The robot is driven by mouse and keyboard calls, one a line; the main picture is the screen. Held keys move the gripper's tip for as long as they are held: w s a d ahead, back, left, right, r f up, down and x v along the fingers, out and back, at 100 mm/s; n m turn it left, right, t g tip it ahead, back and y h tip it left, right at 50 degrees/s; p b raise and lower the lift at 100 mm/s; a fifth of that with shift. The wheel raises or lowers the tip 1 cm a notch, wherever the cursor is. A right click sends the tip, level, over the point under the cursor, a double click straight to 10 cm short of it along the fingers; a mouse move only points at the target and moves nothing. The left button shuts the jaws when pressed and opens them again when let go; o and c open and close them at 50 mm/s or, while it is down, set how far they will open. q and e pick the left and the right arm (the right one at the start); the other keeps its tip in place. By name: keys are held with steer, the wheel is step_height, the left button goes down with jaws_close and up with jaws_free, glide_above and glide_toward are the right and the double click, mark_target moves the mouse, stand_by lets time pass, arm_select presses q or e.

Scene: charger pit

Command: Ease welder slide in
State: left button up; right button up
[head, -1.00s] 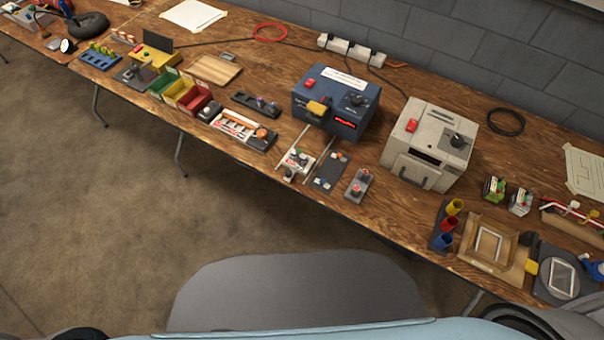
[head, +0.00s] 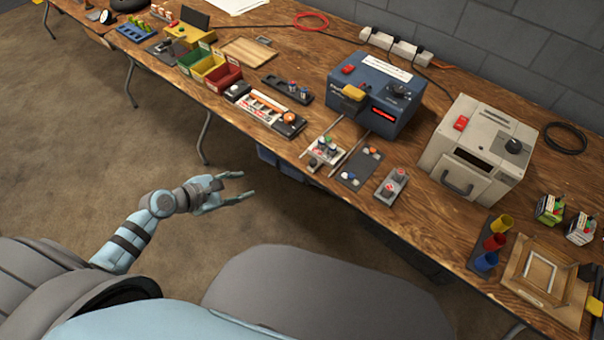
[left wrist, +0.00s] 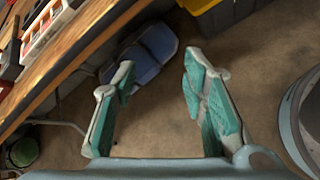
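The welder appears to be the blue box (head: 376,98) on the wooden bench, with a yellow part and a lit red display on its front. In front of it, two thin pale rails reach toward the bench's near edge. A small light slide (head: 321,153) carrying small coloured parts sits between them, out in front of the box. My left gripper (head: 247,186) is open and empty, off the bench's near edge, to the left of and nearer than the slide. In the left wrist view its two teal-padded fingers (left wrist: 155,88) are spread with only floor between them. My right gripper is not in view.
The wooden bench (head: 305,108) runs diagonally. A grey tray (head: 359,169) and a block with red-topped pegs (head: 390,185) lie right of the slide. A beige box (head: 478,150) stands farther right. A blue chair-like object (left wrist: 150,57) is beside the bench, below it.

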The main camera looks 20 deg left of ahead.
mark_target(310, 162)
arm_select(q)
steer(key=d+r+n+h+b, duration=0.2)
steer(key=d+r+n+h, duration=0.15)
steer(key=d+r, duration=0.45)
steer(key=shift+h, duration=0.45)
steer(key=b+x, duration=0.1)
steer(key=x, duration=0.3)
steer(key=w+b+x, duration=0.1)
steer(key=x, duration=0.4)
steer(key=a+b+x, duration=0.1)
steer(key=x, duration=0.3)
steer(key=shift+w+d+r, duration=0.15)
steer(key=shift+w+r, duration=0.05)
steer(key=shift+w, duration=0.15)
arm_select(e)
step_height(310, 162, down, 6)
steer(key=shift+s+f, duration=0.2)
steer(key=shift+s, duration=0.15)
arm_select(q)
steer(key=shift+c, duration=0.4)
jaws_close()
